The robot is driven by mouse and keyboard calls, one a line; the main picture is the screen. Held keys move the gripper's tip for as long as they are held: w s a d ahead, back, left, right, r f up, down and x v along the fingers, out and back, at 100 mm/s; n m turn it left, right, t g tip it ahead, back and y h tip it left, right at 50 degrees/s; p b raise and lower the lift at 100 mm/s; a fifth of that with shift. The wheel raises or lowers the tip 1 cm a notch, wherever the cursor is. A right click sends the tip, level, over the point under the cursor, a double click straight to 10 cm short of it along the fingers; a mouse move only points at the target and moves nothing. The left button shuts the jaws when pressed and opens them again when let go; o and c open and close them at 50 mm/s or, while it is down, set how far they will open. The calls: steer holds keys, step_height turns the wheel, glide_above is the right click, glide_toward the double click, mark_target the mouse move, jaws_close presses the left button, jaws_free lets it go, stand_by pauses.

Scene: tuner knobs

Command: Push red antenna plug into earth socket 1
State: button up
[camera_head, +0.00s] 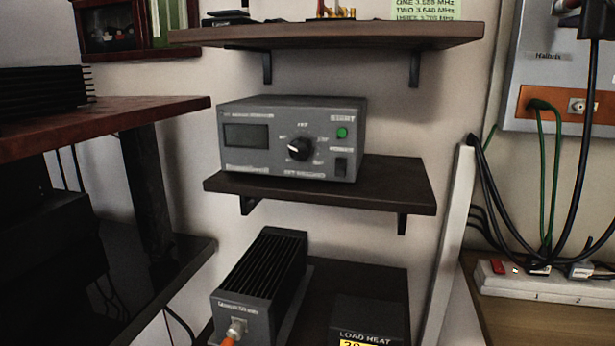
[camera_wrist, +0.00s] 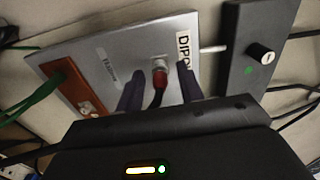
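The red plug (camera_wrist: 160,79) shows in the wrist view at a silver connector on the grey panel (camera_wrist: 115,48), with a black cable running down from it. Whether it is fully seated there I cannot tell. My gripper (camera_wrist: 160,71) is open, with its dark fingers on either side of the plug and visible gaps. An orange strip (camera_wrist: 75,85) on the panel carries a bare round socket (camera_wrist: 86,107) and green leads at its other end. In the head view the strip's bare socket (camera_head: 577,105) is right of the green leads. Socket numbers are unreadable.
Black cables and green leads (camera_head: 541,170) hang below the panel, above a white power strip (camera_head: 540,286). A grey tuner box (camera_head: 292,137) sits on the middle shelf.

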stand_by(0.7)
jaws_close()
steer(key=shift+s, duration=0.1)
steer(key=shift+b+v, duration=0.7)
steer(key=shift+v, duration=2.2)
